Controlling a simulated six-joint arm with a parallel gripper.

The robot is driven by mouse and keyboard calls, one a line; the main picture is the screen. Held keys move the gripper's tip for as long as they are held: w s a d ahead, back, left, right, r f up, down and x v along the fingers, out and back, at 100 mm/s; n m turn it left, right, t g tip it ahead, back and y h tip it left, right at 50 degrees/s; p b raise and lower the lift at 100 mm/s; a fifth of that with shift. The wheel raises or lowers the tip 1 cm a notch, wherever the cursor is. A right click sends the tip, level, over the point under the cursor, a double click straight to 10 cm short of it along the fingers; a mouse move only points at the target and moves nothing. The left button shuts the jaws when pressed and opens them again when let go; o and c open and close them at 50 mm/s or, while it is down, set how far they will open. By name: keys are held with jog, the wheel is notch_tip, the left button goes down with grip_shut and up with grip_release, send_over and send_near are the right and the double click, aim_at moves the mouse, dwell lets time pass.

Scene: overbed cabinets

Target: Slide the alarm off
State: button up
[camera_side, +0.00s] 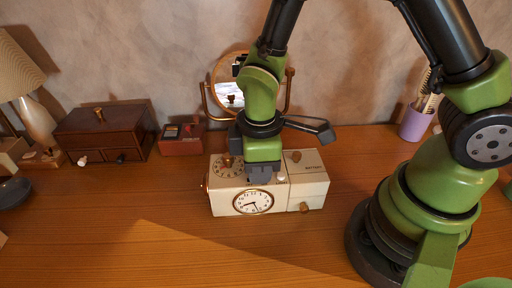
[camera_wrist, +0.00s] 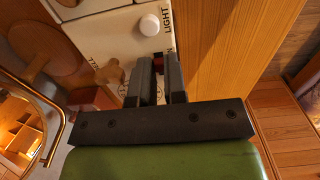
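The alarm clock is a cream box on the wooden table in the side view; its front (camera_side: 222,206) has a round clock face (camera_side: 253,201). A ringed dial (camera_side: 228,166) is on its top. My gripper (camera_side: 263,178) points down over the top, near a white button (camera_side: 281,179). In the wrist view my gripper's fingers (camera_wrist: 160,68) stand a narrow gap apart. The white button (camera_wrist: 149,25) labelled LIGHT and a tan knob (camera_wrist: 108,76) are nearby.
A round mirror (camera_side: 226,74) on a stand is behind the clock. A small red box (camera_side: 181,141) and a brown wooden chest (camera_side: 104,134) are to the left. A purple cup (camera_side: 415,122) stands at the back right. The table's front left is clear.

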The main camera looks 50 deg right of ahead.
jog(key=shift+w+a, duration=0.4)
dwell(0.7)
jog(key=o, duration=0.4)
jog(key=shift+r, duration=3)
